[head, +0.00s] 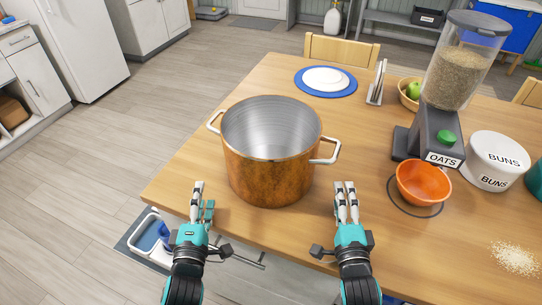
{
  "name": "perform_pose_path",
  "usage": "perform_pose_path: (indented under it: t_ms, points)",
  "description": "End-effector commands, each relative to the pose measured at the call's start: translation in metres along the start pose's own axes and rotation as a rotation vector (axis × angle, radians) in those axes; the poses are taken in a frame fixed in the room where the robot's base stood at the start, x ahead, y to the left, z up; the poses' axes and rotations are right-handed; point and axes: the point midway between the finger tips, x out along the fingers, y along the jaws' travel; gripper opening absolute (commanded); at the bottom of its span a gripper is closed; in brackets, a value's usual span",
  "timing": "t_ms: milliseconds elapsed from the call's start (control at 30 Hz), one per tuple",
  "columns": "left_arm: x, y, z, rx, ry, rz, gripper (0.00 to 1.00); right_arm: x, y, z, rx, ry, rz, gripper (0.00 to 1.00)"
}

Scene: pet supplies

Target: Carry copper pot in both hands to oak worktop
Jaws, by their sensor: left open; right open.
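A large copper pot (268,174) with a bare silver inside stands upright on a wooden table (310,232), near its front left corner. It has one pale handle on its left (213,122) and one on its right (327,152). The pot looks empty. My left gripper (203,204) is open and empty, in front of the pot and to its left. My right gripper (346,203) is open and empty, in front of the pot and to its right. Neither gripper touches the pot. I cannot tell whether this table is the oak worktop.
An orange bowl (423,184), an oats dispenser (442,130) and a white buns bin (495,161) stand to the right. A white plate on a blue mat (325,80) and a napkin holder (377,84) are behind the pot. Spilled grains (515,258) lie at the front right. A chair (341,49) stands behind the table.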

Motion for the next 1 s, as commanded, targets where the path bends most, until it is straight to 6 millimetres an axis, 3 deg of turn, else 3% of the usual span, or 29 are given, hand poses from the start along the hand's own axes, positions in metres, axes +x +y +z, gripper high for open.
perform_pose_path:
  t_ms: [267, 433, 1000]
  points:
    - [0.001, 0.001, 0.000, 0.000, 0.000, 0.000, 0.58, 0.001, -0.001, 0.000, 0.000, 0.000, 0.000, 0.58]
    - [0.015, 0.001, 0.000, 0.001, -0.001, 0.001, 0.58, 0.015, -0.002, 0.000, 0.000, -0.001, -0.003, 0.58]
    - [0.123, 0.002, 0.000, 0.002, -0.001, 0.002, 0.58, 0.123, -0.002, 0.000, -0.002, 0.000, -0.001, 0.58]
